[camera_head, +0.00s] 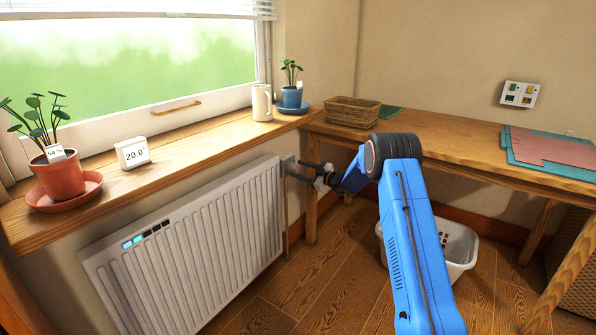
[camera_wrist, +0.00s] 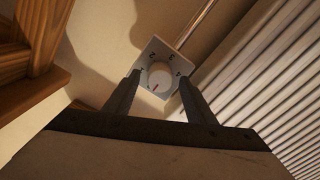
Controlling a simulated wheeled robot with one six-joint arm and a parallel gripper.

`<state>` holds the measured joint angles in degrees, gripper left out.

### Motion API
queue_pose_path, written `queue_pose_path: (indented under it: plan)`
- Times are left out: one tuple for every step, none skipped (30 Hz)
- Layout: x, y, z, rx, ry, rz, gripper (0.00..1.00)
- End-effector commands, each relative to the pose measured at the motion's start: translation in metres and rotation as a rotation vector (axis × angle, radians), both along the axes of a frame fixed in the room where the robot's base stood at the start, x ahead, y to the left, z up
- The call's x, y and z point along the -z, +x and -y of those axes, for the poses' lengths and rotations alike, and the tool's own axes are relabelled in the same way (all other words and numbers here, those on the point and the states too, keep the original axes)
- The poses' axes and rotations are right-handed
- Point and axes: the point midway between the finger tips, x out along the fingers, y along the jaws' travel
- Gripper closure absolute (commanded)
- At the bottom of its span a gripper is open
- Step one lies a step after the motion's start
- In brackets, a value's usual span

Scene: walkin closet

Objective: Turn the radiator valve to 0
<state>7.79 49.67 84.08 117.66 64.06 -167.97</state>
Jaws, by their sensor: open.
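The radiator valve (camera_wrist: 160,77) is a round pale knob on a square, light plate with dark marks around it. In the head view the valve's plate (camera_head: 289,164) stands at the radiator's right end. My gripper (camera_wrist: 160,80) is open, with one dark finger on each side of the knob in the picture. I cannot tell whether the fingers touch it. In the head view my gripper (camera_head: 303,171) points left at the plate and partly covers the valve.
The white radiator (camera_head: 200,245) bears a strip (camera_head: 146,235) with cyan and dark cells. A thermometer display (camera_head: 132,153) reading 20.0 and potted plants stand on the sill. A wooden desk (camera_head: 450,140) is close behind my arm. A white basket (camera_head: 460,250) is on the floor.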

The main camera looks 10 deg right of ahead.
Motion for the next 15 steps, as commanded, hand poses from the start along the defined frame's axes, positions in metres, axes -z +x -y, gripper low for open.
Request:
queue_pose_path:
  plan:
    - [-0.001, -0.005, 0.006, 0.001, 0.000, 0.000, 0.50]
    - [-0.001, -0.008, 0.009, 0.001, 0.000, 0.000, 0.50]
    - [0.000, -0.014, 0.014, 0.001, 0.001, -0.002, 0.50]
    - [0.000, -0.018, 0.019, 0.001, 0.001, -0.002, 0.50]
    - [0.000, -0.022, 0.024, 0.003, 0.001, -0.002, 0.50]
    - [0.000, -0.028, 0.029, 0.003, 0.001, -0.002, 0.50]
    - [-0.001, -0.032, 0.033, 0.003, 0.000, -0.001, 0.50]
    - [-0.001, -0.036, 0.037, 0.002, 0.001, -0.001, 0.50]
    - [0.000, -0.042, 0.043, 0.002, 0.001, -0.001, 0.50]
    - [0.000, -0.046, 0.048, 0.004, 0.000, -0.001, 0.50]
    - [0.000, -0.050, 0.052, 0.003, 0.001, -0.002, 0.50]
    - [0.000, -0.056, 0.057, 0.003, 0.001, -0.002, 0.50]
    - [0.000, -0.060, 0.062, 0.002, 0.001, -0.001, 0.50]
    - [0.000, -0.065, 0.066, 0.002, 0.001, -0.001, 0.50]
    - [0.000, -0.070, 0.072, 0.003, 0.000, -0.001, 0.50]
